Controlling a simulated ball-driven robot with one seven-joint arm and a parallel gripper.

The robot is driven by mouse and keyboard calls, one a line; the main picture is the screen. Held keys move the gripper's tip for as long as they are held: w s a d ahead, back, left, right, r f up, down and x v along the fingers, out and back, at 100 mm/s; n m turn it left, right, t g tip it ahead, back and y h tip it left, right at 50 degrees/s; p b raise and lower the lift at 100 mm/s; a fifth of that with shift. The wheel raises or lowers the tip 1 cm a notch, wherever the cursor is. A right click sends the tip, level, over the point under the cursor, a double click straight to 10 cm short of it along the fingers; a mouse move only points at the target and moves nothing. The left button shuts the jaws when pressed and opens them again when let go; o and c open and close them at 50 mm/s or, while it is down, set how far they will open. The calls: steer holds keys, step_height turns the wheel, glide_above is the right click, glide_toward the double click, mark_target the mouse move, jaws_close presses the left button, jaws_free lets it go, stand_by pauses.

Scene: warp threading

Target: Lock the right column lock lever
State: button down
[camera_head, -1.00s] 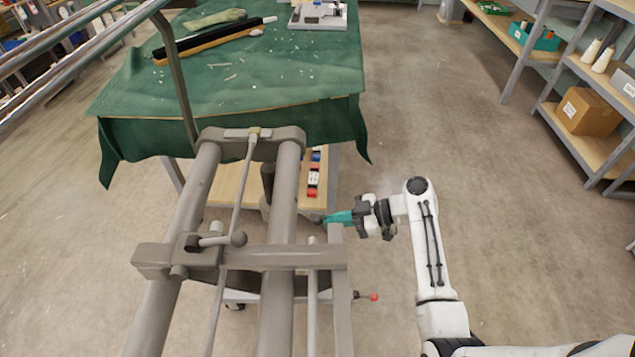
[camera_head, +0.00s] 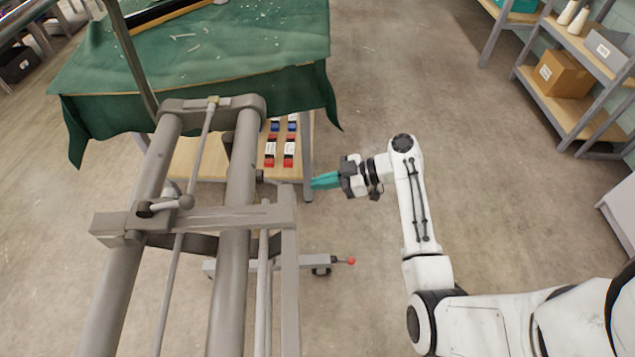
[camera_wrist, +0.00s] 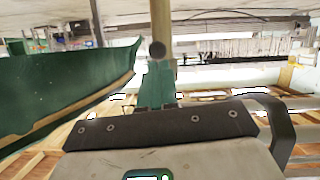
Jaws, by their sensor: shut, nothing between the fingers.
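A second, short lever end (camera_head: 261,176) shows at the right column, just left of my gripper (camera_head: 314,181). In the wrist view a dark ball knob (camera_wrist: 157,49) stands just beyond the teal fingertips of my gripper (camera_wrist: 156,78). I cannot tell whether they touch it; the head view shows a gap between the fingertips and the right column. My gripper is shut and empty, pointing left.
A green-draped table (camera_head: 230,55) stands behind the frame, with a shelf of red and blue items (camera_head: 289,150) below. A red-knobbed rod (camera_head: 350,261) sticks out low at the right of the frame. The floor right of my arm is clear up to the shelving (camera_head: 560,115).

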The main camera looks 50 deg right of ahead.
steer(key=s+d, duration=0.5)
steer(key=s, duration=0.1)
steer(key=shift+s+f, duration=0.25)
steer(key=shift+f, duration=0.15)
steer(key=shift+d, duration=0.1)
steer(key=s+a+f+m+g+h, duration=0.3)
steer(key=s+a+g, duration=0.25)
steer(key=a, duration=0.25)
steer(key=s+a+f+m+g+h, duration=0.35)
steer(key=s+a, duration=0.25)
steer(key=a, duration=0.2)
steer(key=s+a+r+m+h, duration=0.2)
steer(key=s+r+m+h, duration=0.1)
steer(key=s+r, duration=0.15)
step_height(320, 180, up, 13)
steer(key=p, duration=1.3)
steer(key=shift+s+g, duration=0.2)
steer(key=shift+g, duration=0.2)
steer(key=shift+a+y, duration=0.1)
steer(key=shift+y, duration=0.15)
